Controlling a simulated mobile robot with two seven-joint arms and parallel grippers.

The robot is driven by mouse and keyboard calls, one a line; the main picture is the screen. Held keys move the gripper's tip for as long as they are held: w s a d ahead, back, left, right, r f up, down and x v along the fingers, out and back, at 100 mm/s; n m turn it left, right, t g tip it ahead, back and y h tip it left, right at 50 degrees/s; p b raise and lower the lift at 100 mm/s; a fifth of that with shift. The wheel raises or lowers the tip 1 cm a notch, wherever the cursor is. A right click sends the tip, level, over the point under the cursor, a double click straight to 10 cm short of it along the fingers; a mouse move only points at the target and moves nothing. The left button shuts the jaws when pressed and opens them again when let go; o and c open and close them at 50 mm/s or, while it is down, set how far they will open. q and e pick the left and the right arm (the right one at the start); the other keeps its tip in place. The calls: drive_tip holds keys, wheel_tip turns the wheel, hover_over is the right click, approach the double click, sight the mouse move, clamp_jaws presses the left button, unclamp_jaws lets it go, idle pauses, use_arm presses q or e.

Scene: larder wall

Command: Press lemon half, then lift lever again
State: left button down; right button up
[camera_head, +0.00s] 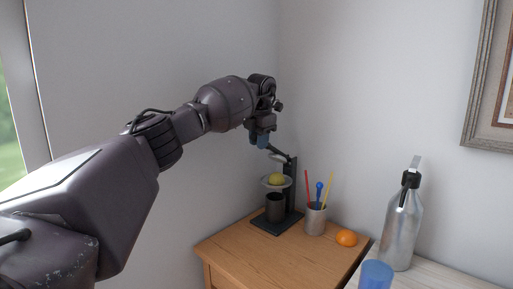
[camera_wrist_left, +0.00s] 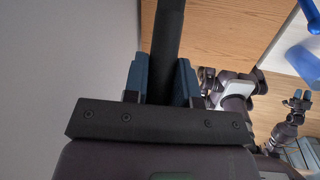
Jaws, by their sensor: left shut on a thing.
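The citrus press (camera_head: 292,190) stands on the wooden cabinet, a dark upright with a lever (camera_head: 280,152) at its top. The yellow lemon half (camera_head: 276,179) sits in the pale dish below the lever, with a gap between them. A dark cup (camera_head: 275,208) stands under the dish. My left gripper (camera_head: 263,142) is above the press, at the lever's raised end. In the left wrist view its fingers (camera_wrist_left: 163,80) are shut on the dark lever bar (camera_wrist_left: 168,35). My right gripper (camera_wrist_left: 297,98) shows small at the right of the wrist view; its jaw state is unclear.
A holder (camera_head: 315,219) with red, blue and yellow utensils stands right of the press. An orange (camera_head: 346,238) lies by the cabinet's (camera_head: 240,244) right edge. A metal bottle (camera_head: 400,230) and a blue cup (camera_head: 376,275) are farther right. Walls stand close behind.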

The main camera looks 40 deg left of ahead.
use_arm(q)
drive_tip(key=shift+w+r+g+b, duration=0.5)
drive_tip(key=shift+w+r+b, duration=0.25)
drive_tip(key=shift+b, duration=0.1)
drive_tip(key=shift+w+r+g+b, duration=0.3)
drive_tip(key=shift+w+b, duration=0.1)
drive_tip(key=shift+b, duration=0.45)
drive_tip(key=shift+w+r+b, duration=0.25)
drive_tip(key=shift+r+b, duration=0.05)
drive_tip(key=shift+b, duration=0.5)
drive_tip(key=shift+r+g, duration=0.15)
drive_tip(key=shift+g, duration=0.15)
drive_tip(key=shift+r, duration=0.2)
use_arm(e)
drive_tip(key=f, duration=0.4)
drive_tip(key=shift+w+a, duration=0.3)
drive_tip(key=shift+w, duration=0.1)
